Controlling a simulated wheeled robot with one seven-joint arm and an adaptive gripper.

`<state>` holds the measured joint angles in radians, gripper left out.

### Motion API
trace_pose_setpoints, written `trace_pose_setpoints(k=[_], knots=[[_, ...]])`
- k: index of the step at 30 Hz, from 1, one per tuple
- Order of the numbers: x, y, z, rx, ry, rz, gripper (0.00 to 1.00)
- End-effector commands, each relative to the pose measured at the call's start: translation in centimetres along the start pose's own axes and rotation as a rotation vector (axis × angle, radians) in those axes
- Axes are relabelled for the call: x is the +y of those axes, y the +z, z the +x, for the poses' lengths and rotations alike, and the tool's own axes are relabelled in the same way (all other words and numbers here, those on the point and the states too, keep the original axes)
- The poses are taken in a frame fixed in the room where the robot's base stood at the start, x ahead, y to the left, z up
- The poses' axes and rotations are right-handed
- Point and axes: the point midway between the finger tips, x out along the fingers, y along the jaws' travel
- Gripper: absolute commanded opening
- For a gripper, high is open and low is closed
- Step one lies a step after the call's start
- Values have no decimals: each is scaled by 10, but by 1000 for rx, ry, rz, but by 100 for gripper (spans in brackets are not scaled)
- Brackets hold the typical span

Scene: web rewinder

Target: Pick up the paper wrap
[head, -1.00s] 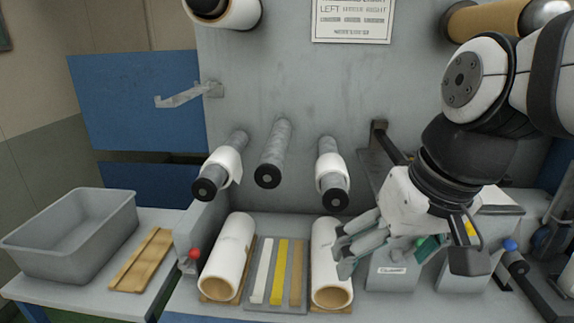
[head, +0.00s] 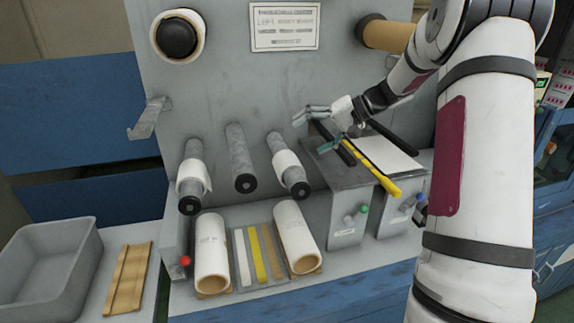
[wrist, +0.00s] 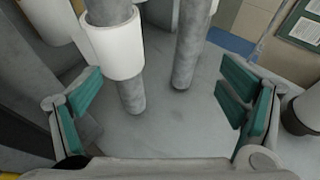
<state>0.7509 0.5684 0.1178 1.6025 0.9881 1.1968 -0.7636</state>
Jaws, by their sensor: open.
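In the head view a white paper wrap (head: 288,168) sits around the right lower spindle, and another white paper wrap (head: 192,178) sits around the left lower spindle. The middle spindle (head: 237,150) is bare. My gripper (head: 300,116) is open and empty, above and to the right of the right spindle, near the grey panel. In the wrist view a white wrap (wrist: 112,50) on a grey spindle shows ahead and left of centre, beyond the open fingers (wrist: 163,92). A bare spindle (wrist: 190,45) stands to its right. The fingers touch neither.
Two white rolls (head: 211,250) and (head: 295,235) lie on the bench with coloured strips (head: 257,252) between them. Grey boxes (head: 343,205) with a yellow bar (head: 378,178) stand below my arm. A grey bin (head: 50,270) is at the left.

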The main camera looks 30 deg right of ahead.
Motion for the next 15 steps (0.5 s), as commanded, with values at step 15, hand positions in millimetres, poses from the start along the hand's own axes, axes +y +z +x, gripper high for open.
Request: trace_pose_setpoints(k=[15], knots=[[61, 10, 38, 15, -17, 8, 90]])
